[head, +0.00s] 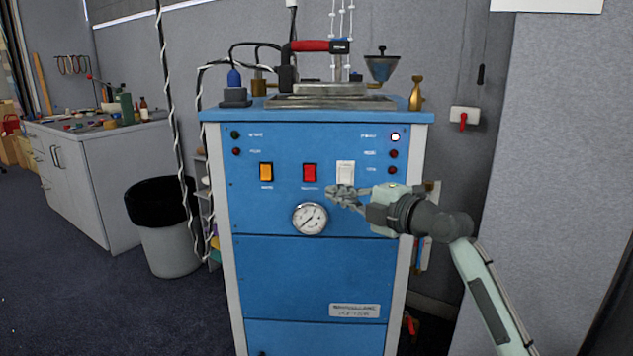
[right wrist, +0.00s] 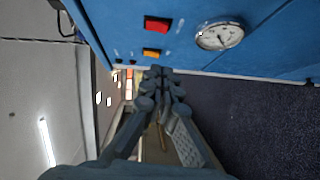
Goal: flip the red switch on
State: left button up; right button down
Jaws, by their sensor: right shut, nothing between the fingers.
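The red switch (head: 309,173) is a rocker on the front panel of a blue cabinet (head: 300,268), between an orange switch (head: 266,172) and a white switch (head: 345,173). My right gripper (head: 333,192) is shut and empty in front of the panel, just below the white switch and right of the red one. The right wrist view shows the red switch (right wrist: 157,24), the orange switch (right wrist: 152,52) and the shut fingers (right wrist: 160,72) pointing toward the panel. I cannot tell whether the fingertips touch it. My left gripper is not in view.
A round gauge (head: 310,218) sits below the red switch, close to my fingers. Small indicator lamps dot the panel; the upper right one (head: 395,137) is lit. A soldering-like apparatus with a red handle (head: 312,46) stands on top. A bin (head: 166,250) stands left.

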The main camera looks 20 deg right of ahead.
aim_at(306, 179)
jog(key=x, duration=0.3)
jog(key=d+x, duration=0.1)
jog(key=x, duration=0.2)
jog(key=p+x, duration=0.1)
jog(key=x, duration=0.2)
jog(key=shift+w+d, duration=0.35)
jog(key=shift+d, duration=0.05)
jog(key=shift+w+d+f, duration=0.15)
jog(key=shift+w+d, duration=0.1)
jog(key=shift+w, duration=0.25)
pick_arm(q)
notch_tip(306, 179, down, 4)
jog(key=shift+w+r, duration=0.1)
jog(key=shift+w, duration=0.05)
pick_arm(e)
jog(key=shift+f, duration=0.15)
jog(key=b, duration=0.3)
jog(key=shift+w+r, duration=0.2)
jog(key=shift+w, duration=0.05)
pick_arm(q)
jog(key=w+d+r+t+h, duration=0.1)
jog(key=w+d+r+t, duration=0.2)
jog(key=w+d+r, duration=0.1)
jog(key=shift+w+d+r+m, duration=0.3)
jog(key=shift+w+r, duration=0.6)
pick_arm(e)
jog(key=shift+f, duration=0.1)
